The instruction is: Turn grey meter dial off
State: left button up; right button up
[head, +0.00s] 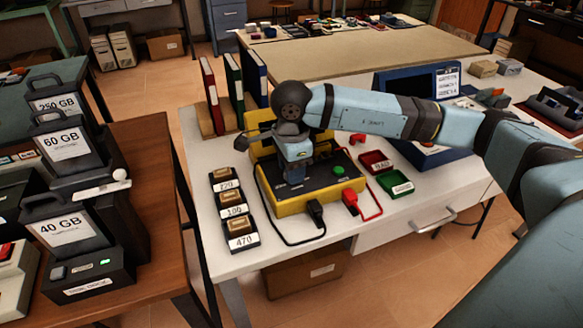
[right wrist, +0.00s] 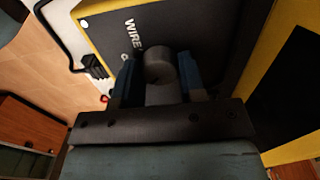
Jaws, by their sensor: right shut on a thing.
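The yellow meter (head: 322,197) with a dark top panel sits on the white table in the head view. My right gripper (head: 294,174) reaches down onto the left part of that panel and hides the dial there. In the right wrist view the grey dial (right wrist: 159,62), a round knob, stands between the blue fingers of the right gripper (right wrist: 156,80), which is shut on it. The dark panel (right wrist: 100,28) beside it carries white lettering, partly readable as "WIRE". The dial's pointer setting cannot be made out. My left gripper is not in view.
A green button (head: 338,170) is on the panel. A black plug (head: 316,211) and a red plug (head: 350,198) with cables are at the meter's front. Labelled blocks (head: 233,207) stand left; red (head: 375,161) and green (head: 395,184) trays lie right. Binders (head: 233,80) stand behind.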

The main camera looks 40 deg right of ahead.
jog(key=o, duration=0.9)
jog(key=shift+r, duration=0.15)
pick_arm(q)
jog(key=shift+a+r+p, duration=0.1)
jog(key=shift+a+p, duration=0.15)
jog(key=shift+p, duration=0.8)
pick_arm(e)
notch_tip(320, 180, up, 14)
jog(key=shift+f, duration=0.2)
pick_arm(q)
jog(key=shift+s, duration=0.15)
pick_arm(e)
jog(key=shift+s, duration=0.1)
